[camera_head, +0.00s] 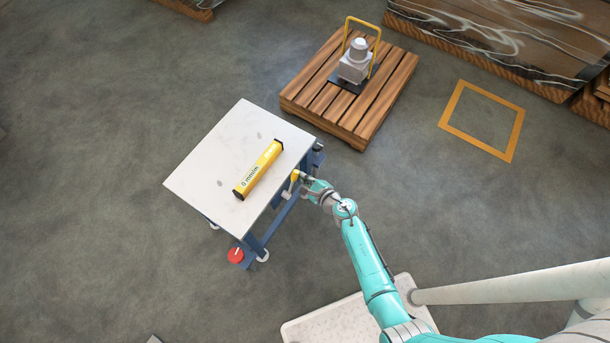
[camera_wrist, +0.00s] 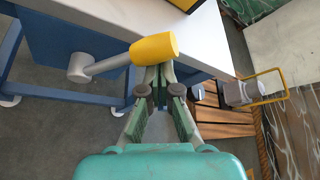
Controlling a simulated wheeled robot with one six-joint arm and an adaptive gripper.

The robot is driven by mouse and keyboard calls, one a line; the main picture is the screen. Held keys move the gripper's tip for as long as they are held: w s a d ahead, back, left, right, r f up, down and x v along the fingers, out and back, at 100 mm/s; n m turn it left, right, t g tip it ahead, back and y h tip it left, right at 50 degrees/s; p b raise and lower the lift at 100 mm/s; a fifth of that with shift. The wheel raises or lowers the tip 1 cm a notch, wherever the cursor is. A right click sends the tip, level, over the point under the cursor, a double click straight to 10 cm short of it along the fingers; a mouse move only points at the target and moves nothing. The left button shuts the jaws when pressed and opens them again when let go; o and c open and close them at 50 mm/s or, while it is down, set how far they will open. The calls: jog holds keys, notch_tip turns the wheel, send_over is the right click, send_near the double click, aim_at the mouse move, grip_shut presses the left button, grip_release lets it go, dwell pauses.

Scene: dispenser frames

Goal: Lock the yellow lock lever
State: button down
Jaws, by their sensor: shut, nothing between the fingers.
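The yellow lock lever (camera_wrist: 154,49) has a thick yellow grip on a grey rod, which runs from a round grey pivot on the blue side of the table. In the wrist view the grip points right and slightly up. In the head view the lever (camera_head: 294,176) shows small at the table's right edge. My gripper (camera_wrist: 158,72) is shut and empty, with its fingertips right at the underside of the yellow grip. I cannot tell whether they touch it. In the head view my gripper (camera_head: 302,180) is beside the table edge, partly hidden by my wrist.
A white-topped table (camera_head: 215,165) on a blue frame carries a yellow cylinder (camera_head: 258,170) with black ends. A red knob (camera_head: 235,255) sits low on the frame. A wooden pallet (camera_head: 320,85) with a grey device (camera_head: 355,62) stands behind. A yellow floor square (camera_head: 450,110) lies right.

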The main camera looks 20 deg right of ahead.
aim_at(292, 179)
jog(key=shift+s+a+r, duration=0.4)
jog(key=shift+a, duration=0.15)
jog(key=shift+s+a+r, duration=0.35)
jog(key=shift+a+r, duration=0.05)
jog(key=shift+a, duration=0.15)
jog(key=shift+s+a+r, duration=0.1)
jog(key=shift+s+a, duration=0.1)
jog(key=shift+a, duration=0.1)
jog(key=shift+a, duration=0.2)
